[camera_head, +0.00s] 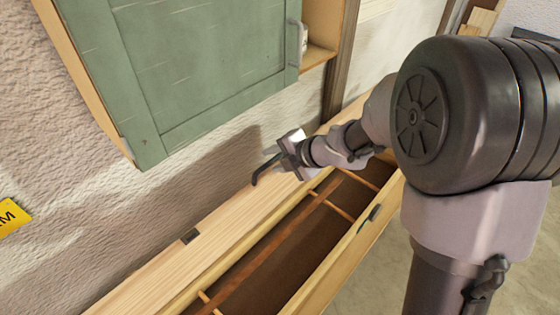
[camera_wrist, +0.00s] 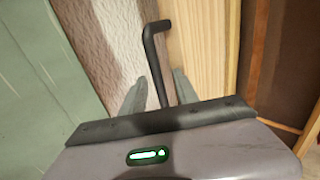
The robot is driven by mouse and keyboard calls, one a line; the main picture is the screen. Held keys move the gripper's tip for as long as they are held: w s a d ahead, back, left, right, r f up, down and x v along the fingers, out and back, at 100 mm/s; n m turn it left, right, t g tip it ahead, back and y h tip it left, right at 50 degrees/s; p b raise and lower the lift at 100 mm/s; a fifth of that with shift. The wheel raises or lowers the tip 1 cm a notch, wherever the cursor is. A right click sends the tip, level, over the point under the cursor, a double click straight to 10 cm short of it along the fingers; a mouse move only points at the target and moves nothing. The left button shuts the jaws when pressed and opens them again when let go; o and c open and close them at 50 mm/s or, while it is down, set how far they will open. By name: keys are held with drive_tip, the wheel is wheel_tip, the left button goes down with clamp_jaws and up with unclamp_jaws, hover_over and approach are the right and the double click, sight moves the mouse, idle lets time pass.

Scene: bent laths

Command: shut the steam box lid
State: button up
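The steam box (camera_head: 345,250) is a long, pale wooden trough, open at the top, with a brown inside. Its lid looks to be the long pale board (camera_head: 155,275) raised along the wall side, with a small dark fitting (camera_head: 190,236). The board also shows in the wrist view (camera_wrist: 205,50). My gripper (camera_head: 278,160) is above the board, near the wall. A dark rod with a bent end (camera_head: 262,167) sticks out from between the fingers; it also shows in the wrist view (camera_wrist: 154,65). The fingers look closed on it. Its tip looks clear of the board, though the depth is uncertain.
A green cabinet door (camera_head: 190,65) hangs over the left part of the box, close to my gripper. The rough white wall (camera_head: 60,150) is behind. Thin cross slats (camera_head: 330,205) lie inside the box. A dark latch (camera_head: 369,218) is on its front. Floor shows at lower right.

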drive_tip(key=shift+w+a, duration=0.1)
clamp_jaws()
drive_tip(key=s+d+f+b, duration=0.8)
drive_tip(key=s+d+f, duration=0.3)
drive_tip(key=s+d, duration=0.3)
drive_tip(key=s+d+f+b, duration=0.2)
drive_tip(key=f+b, duration=0.5)
drive_tip(key=f, duration=0.2)
drive_tip(key=s+d+f+b, duration=0.3)
drive_tip(key=f+b, duration=0.5)
drive_tip(key=f, duration=0.2)
drive_tip(key=shift+d+f+b, duration=0.15)
drive_tip(key=shift+f+b, duration=0.15)
drive_tip(key=shift+o, duration=1.2)
unclamp_jaws()
drive_tip(key=shift+s, duration=0.1)
